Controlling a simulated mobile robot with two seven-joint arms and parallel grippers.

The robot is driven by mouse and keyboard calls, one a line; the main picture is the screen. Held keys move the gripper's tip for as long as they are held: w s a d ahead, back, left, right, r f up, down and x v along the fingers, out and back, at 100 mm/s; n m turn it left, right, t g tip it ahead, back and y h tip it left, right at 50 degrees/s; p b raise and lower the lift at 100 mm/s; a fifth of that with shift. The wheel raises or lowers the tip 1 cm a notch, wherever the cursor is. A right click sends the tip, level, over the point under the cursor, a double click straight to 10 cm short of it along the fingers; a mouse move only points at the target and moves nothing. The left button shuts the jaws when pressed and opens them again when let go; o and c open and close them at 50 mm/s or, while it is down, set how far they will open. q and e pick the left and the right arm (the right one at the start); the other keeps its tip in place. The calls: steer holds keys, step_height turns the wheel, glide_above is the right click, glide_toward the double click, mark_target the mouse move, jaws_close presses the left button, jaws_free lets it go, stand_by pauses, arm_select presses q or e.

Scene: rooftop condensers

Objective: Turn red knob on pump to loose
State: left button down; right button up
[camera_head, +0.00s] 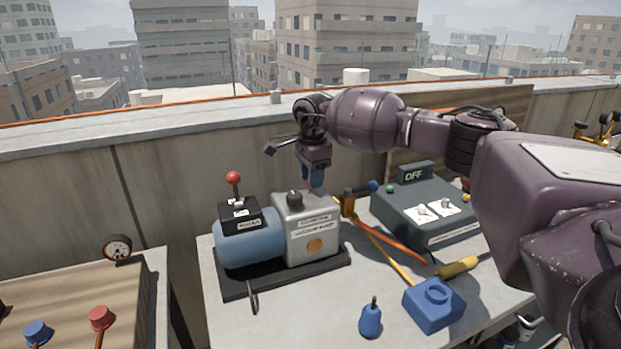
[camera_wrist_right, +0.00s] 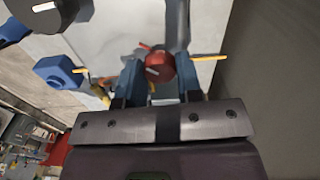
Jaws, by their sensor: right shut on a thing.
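The vacuum pump (camera_head: 262,236) has a blue cylinder and a grey box on a black base, standing on the table. My right gripper (camera_head: 313,183) comes down at the back right corner of the grey box. In the right wrist view the red knob (camera_wrist_right: 159,68) sits between the two blue fingers of my right gripper (camera_wrist_right: 160,82), which is shut on it. In the head view the fingers mostly hide this knob, and its marking cannot be read. A red ball lever (camera_head: 233,178) stands on the pump's black switch box. My left gripper is not in view.
A low parapet (camera_head: 150,145) runs behind the table.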

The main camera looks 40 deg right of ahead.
steer(key=n+b, duration=0.1)
steer(key=n, duration=0.2)
steer(key=shift+n, duration=0.4)
steer(key=n+b, duration=0.1)
steer(key=n, duration=0.2)
steer(key=shift+r+n, duration=0.1)
steer(key=shift+n, duration=0.6)
steer(key=o, duration=0.9)
steer(key=shift+o, duration=0.2)
